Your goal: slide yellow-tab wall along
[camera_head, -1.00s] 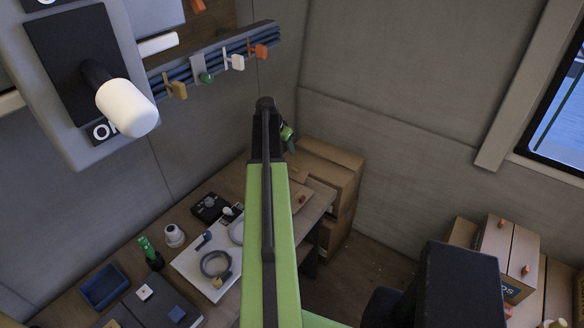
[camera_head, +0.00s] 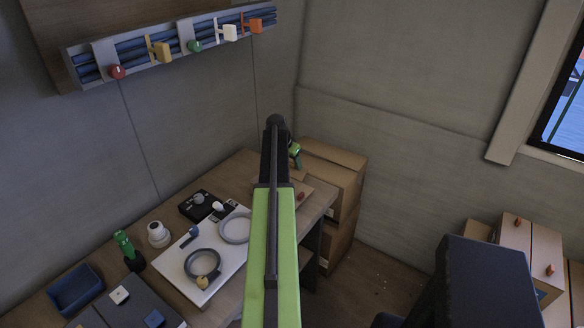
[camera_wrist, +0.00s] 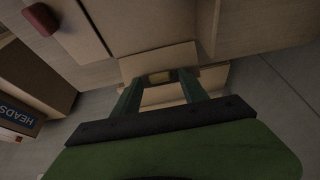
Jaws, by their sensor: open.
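A wooden front with a red knob (camera_wrist: 42,18) is at upper left in the wrist view. A wall rail (camera_head: 180,45) carries coloured tabs, one yellow (camera_head: 161,51). A white board (camera_head: 205,260) with rings lies on the desk. Cardboard boxes (camera_head: 333,178) are stacked beside it.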

